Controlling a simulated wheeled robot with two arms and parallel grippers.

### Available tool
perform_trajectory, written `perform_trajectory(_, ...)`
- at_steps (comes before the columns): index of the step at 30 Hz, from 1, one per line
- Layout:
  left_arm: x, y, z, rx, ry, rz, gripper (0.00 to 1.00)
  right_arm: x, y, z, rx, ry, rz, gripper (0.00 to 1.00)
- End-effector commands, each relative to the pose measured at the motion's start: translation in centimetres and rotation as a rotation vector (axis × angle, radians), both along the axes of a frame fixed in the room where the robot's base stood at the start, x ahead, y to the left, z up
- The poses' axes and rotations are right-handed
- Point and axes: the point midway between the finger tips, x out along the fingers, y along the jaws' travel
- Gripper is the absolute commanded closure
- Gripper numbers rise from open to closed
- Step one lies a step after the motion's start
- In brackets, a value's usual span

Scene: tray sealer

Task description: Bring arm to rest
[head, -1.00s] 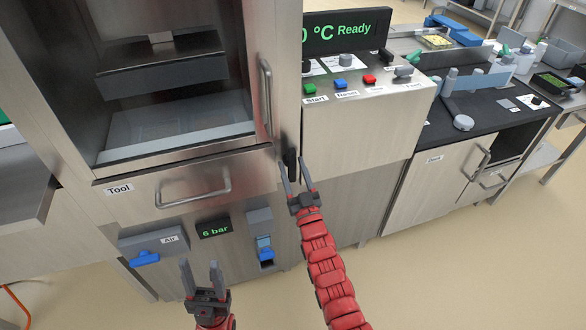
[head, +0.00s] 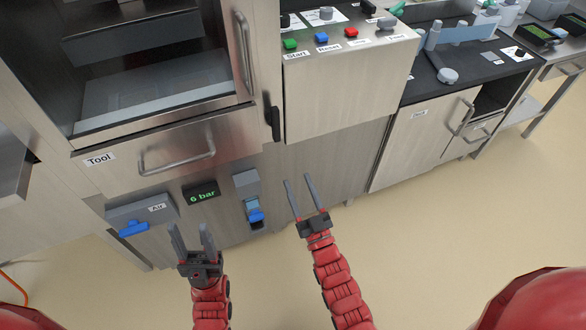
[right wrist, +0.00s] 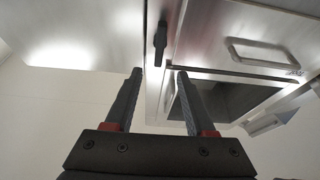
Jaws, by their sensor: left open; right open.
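My right gripper (head: 302,199) is open and empty in the head view, in front of the lower steel cabinet panel, right of the blue-handled unit. It also shows in the right wrist view (right wrist: 155,85), with both fingers apart and nothing between them. My left gripper (head: 191,240) is open and empty, below the 6 bar display and left of the right gripper. Neither gripper appears to touch anything, though the exact gap to the machine front cannot be told.
The tray sealer front has a Tool drawer handle (head: 178,160), a black latch (head: 273,123), an Air box with blue handle (head: 134,229) and a 6 bar display (head: 201,193). Start, Reset and other buttons (head: 322,38) sit above. The floor (head: 440,235) at right is clear.

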Motion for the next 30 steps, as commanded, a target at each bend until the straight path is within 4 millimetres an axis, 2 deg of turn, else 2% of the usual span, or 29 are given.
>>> perform_trajectory(4,0.0,0.0,0.0,0.0,0.0,0.0,0.5,-0.6,-0.2,-0.2,0.0,-0.001,0.0,0.45)
perform_trajectory(17,0.0,0.0,0.0,0.0,0.0,0.0,0.5,-0.5,-0.2,-0.2,0.001,-0.002,0.0,0.45)
perform_trajectory(20,0.0,0.0,0.2,0.0,0.0,0.0,0.5,-0.6,-0.3,0.4,0.004,-0.012,-0.002,0.45)
perform_trajectory(23,0.0,0.0,1.6,0.0,0.0,0.0,0.5,-1.2,-1.2,3.4,0.022,-0.086,-0.017,0.45)
perform_trajectory(26,0.0,0.0,3.9,0.0,0.0,0.0,0.5,-3.1,-3.2,9.1,0.056,-0.248,-0.052,0.45)
perform_trajectory(27,0.0,0.0,4.9,0.0,0.0,0.0,0.5,-4.3,-4.2,11.7,0.072,-0.33,-0.07,0.45)
perform_trajectory(30,0.0,0.0,7.3,0.0,0.0,0.0,0.5,-8.1,-6.7,17.6,0.105,-0.545,-0.119,0.45)
